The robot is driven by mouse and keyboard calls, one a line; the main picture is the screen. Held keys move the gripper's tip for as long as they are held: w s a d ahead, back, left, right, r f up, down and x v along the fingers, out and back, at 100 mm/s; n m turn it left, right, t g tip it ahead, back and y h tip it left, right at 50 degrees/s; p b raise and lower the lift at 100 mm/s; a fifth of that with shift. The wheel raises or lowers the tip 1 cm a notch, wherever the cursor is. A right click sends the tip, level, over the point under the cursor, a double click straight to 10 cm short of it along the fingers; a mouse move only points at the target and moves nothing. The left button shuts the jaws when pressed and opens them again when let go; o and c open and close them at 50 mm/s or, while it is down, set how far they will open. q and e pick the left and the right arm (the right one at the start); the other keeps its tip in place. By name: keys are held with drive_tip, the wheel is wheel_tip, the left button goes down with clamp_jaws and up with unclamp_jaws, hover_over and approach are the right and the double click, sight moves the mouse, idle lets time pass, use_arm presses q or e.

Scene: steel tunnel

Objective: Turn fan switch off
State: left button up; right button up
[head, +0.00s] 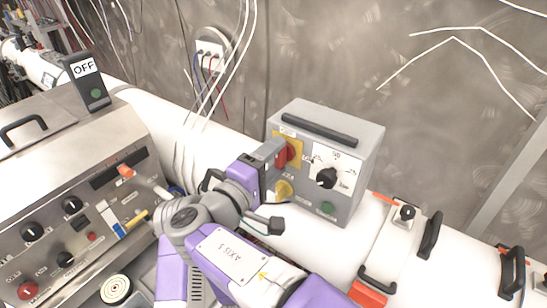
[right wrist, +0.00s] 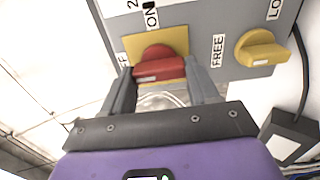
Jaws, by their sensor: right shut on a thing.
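The red switch knob (head: 291,152) sits on a yellow plate on the front of a grey control box (head: 350,146). In the right wrist view the red knob (right wrist: 158,69) lies between my two dark fingers, with an ON label above it and a partly hidden label at its left. My right gripper (head: 277,152) is shut on this knob; it also shows in the right wrist view (right wrist: 160,76). My left gripper is not in view.
A yellow knob (right wrist: 262,49) beside a FREE label is close to the right finger. The box also has a black dial (head: 327,178) and a green button (head: 327,208). A steel panel (head: 85,195) stands at left. White pipe and black handles (head: 431,235) lie at right.

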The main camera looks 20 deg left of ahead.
drive_tip(key=o, duration=1.1)
drive_tip(key=shift+c, duration=0.2)
drive_tip(key=v, duration=0.7)
drive_tip(key=shift+s, duration=0.3)
drive_tip(key=shift+a, duration=0.1)
